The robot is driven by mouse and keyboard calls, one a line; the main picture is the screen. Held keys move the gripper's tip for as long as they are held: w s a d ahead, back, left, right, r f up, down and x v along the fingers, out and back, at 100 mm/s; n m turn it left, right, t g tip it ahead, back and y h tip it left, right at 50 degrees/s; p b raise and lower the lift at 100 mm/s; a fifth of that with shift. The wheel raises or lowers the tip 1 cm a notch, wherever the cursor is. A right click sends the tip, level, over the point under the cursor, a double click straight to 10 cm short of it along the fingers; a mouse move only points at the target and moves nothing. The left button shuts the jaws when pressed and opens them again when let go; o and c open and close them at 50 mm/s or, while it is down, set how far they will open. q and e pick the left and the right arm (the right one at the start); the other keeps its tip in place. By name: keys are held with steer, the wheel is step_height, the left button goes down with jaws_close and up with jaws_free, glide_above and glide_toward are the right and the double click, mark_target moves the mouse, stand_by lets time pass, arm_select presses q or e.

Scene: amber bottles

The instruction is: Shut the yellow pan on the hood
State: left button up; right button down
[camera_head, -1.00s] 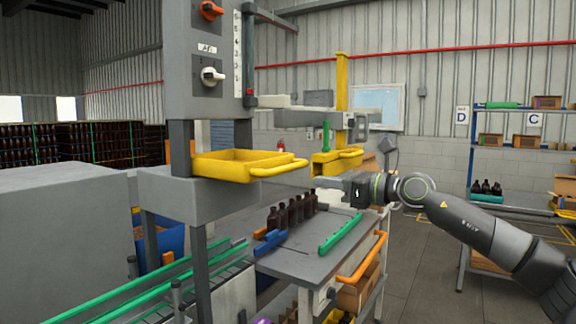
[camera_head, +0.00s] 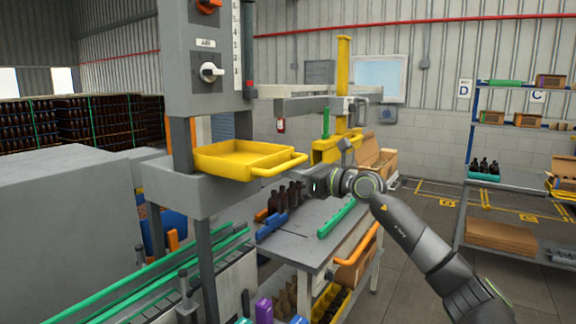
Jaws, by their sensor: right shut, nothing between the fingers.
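The yellow pan (camera_head: 240,158) is a shallow tray with a bar handle (camera_head: 279,166) at its right end. It sits on a grey shelf of the hood (camera_head: 190,190), below the panel with the knobs, and sticks out to the right. My right gripper (camera_head: 308,180) is shut and empty, just right of and slightly below the handle's end in the picture. Whether it touches the handle cannot be told. Its fingertips are small and hard to make out. My left gripper is not in view.
Below and behind stands a grey bench (camera_head: 293,240) with several amber bottles (camera_head: 287,197) and a green rail (camera_head: 337,218). A yellow post (camera_head: 343,85) with a second yellow tray stands behind.

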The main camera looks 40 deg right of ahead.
steer(key=shift+w+a, duration=0.25)
steer(key=shift+w, duration=0.4)
steer(key=shift+p, duration=0.3)
